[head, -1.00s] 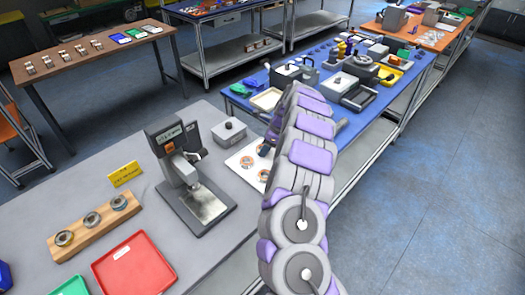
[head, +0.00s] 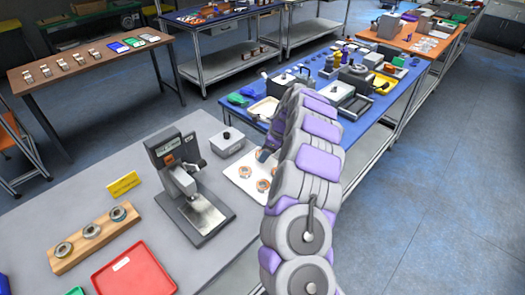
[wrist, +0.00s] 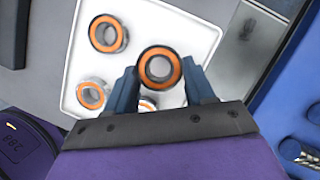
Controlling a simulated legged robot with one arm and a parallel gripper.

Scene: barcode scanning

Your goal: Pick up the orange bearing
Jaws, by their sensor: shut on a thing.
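My gripper (wrist: 161,88) is shut on an orange bearing (wrist: 160,67), a grey ring with an orange face, held between its two blue-grey fingers. The held bearing looks larger than the others and appears to be above the white tray (wrist: 180,28). Other orange bearings lie on the tray: one at the upper left (wrist: 108,33), one at the lower left (wrist: 93,94), and one partly hidden below the held one (wrist: 147,104). In the head view, the tray (head: 247,186) shows left of my arm with bearings (head: 245,171) on it. My arm mostly hides the gripper there.
A grey scanner-like stand (head: 185,185) and a grey box (head: 228,142) stand near the tray. A wooden holder with rings (head: 92,237), a red tray (head: 133,270) and a yellow sign (head: 124,185) are further left. A blue table (head: 345,85) with many parts lies beyond.

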